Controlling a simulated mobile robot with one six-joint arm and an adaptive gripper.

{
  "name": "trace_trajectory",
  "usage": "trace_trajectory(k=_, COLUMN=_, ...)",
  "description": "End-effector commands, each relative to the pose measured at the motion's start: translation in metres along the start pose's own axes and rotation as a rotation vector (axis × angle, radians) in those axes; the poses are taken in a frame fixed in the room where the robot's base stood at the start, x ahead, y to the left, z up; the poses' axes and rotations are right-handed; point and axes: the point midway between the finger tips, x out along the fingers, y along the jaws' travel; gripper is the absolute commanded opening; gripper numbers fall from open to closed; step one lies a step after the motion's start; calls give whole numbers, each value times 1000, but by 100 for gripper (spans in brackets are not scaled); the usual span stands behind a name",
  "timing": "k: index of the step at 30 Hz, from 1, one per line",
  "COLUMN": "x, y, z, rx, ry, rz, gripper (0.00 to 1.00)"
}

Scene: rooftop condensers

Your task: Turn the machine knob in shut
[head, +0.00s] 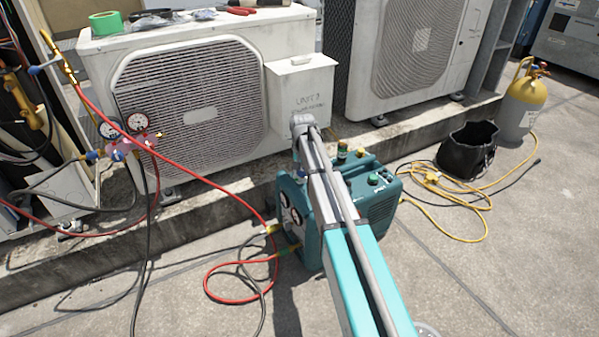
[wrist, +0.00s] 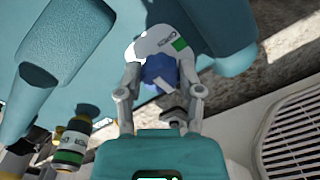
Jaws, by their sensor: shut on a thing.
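The teal machine (head: 372,207) stands on the rooftop in front of the condensers, partly hidden by my arm in the head view. Its teal body also fills the upper part of the wrist view (wrist: 105,60). A blue knob (wrist: 158,72) sits in front of a pale marked plate (wrist: 172,40) with a green patch. My gripper (wrist: 160,85) is shut on the blue knob, with one finger on each side of it. The printing on the plate is too small to read surely.
Brass fittings with coloured bands (wrist: 72,143) stick out beside my gripper. A red hose (head: 213,280) joins the machine's left side. A white condenser (head: 190,100) stands close behind. A black bag (head: 467,150) and yellow cylinder (head: 523,100) stand right; front-right floor is clear.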

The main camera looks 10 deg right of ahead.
Motion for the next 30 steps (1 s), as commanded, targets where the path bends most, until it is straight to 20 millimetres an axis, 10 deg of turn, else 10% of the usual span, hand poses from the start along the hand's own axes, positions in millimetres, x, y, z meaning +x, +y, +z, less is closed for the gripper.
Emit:
trace_trajectory(k=22, x=0, y=2, z=-2, rx=123, ry=5, rz=5, gripper=0)
trace_trajectory(k=23, x=0, y=3, z=-2, rx=123, ry=5, rz=6, gripper=52)
trace_trajectory(k=30, x=0, y=2, z=-2, rx=121, ry=5, rz=4, gripper=81)
